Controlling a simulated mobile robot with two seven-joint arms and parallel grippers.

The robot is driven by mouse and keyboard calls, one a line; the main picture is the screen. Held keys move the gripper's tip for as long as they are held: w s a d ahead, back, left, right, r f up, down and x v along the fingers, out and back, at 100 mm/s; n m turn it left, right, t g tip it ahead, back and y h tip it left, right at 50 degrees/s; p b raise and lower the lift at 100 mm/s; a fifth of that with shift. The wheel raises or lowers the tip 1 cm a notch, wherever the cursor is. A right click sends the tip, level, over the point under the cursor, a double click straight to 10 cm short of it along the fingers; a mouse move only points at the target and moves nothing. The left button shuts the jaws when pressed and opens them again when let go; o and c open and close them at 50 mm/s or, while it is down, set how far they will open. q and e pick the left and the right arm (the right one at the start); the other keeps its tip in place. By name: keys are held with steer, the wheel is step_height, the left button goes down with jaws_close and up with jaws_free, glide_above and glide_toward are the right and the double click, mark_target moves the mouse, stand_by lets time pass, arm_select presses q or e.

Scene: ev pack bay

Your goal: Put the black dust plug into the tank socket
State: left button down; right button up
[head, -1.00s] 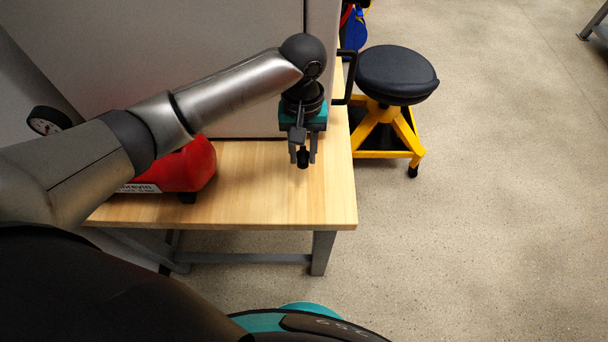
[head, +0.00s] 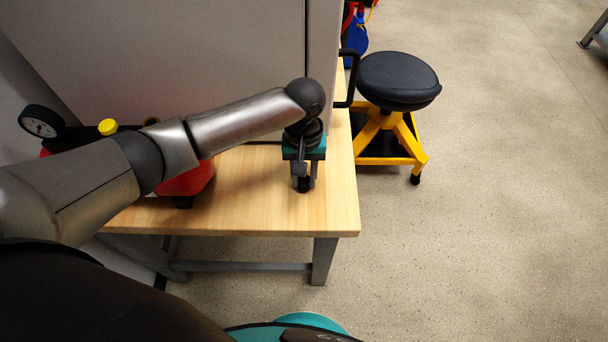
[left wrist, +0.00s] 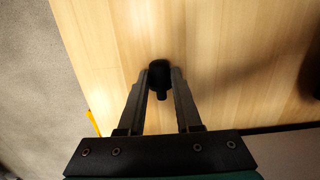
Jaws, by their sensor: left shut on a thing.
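The black dust plug (head: 303,185) is between the fingertips of my left gripper (head: 303,182), over the wooden bench near its right end. In the left wrist view the plug (left wrist: 160,80) shows as a dark round body with a narrower stub, and the fingers of the gripper (left wrist: 160,78) close on it from both sides. I cannot tell whether the plug touches the bench top. A red tank (head: 188,182) stands on the bench to the left, partly hidden behind my left arm. Its socket cannot be made out. My right gripper is not in view.
The wooden bench (head: 250,210) has bare room between the tank and the gripper. A gauge (head: 40,122) and a yellow knob (head: 107,127) show above the tank. A large grey cabinet (head: 170,60) stands behind. A black-seated stool (head: 398,82) is right of the bench.

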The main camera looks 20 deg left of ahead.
arm_select(q)
steer(key=c, duration=0.6)
jaws_free()
